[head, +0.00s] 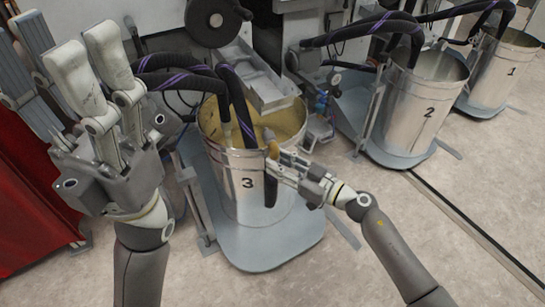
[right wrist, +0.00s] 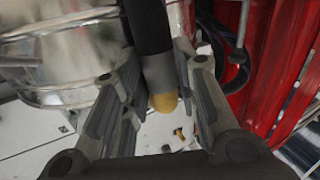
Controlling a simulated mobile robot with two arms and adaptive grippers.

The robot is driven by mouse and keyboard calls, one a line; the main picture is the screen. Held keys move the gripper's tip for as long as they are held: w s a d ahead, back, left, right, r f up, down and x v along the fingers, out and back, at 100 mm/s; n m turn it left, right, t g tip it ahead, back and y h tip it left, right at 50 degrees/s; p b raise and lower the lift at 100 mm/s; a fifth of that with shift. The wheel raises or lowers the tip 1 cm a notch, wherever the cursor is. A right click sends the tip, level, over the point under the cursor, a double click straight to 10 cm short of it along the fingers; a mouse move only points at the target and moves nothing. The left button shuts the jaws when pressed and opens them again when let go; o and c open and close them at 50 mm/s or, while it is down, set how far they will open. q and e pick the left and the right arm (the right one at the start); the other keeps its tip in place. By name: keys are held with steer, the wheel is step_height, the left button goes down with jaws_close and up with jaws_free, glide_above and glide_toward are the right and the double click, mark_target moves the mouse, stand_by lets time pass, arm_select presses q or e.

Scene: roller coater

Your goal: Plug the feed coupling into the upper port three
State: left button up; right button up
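The feed coupling (right wrist: 162,85), a grey collar with a yellow tip on a black hose, sits between the fingers of my right gripper (right wrist: 160,95) in the right wrist view. The pads appear to be against its sides. In the head view my right gripper (head: 272,165) is at the front of bucket 3 (head: 240,185). The orange-yellow tip shows just above its fingers near the rim, and a dark hose length hangs below. My left gripper (head: 88,60) is raised at the left, fingers apart and empty. I cannot make out upper port three.
Black hoses with purple stripes (head: 180,82) run into bucket 3 from the left. A metal chute (head: 262,82) reaches over it. Bucket 2 (head: 420,105) and bucket 1 (head: 502,68) stand at the right. A red panel (head: 35,190) is at the left. Floor at the front right is clear.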

jaws_close()
steer(key=shift+r, duration=0.15)
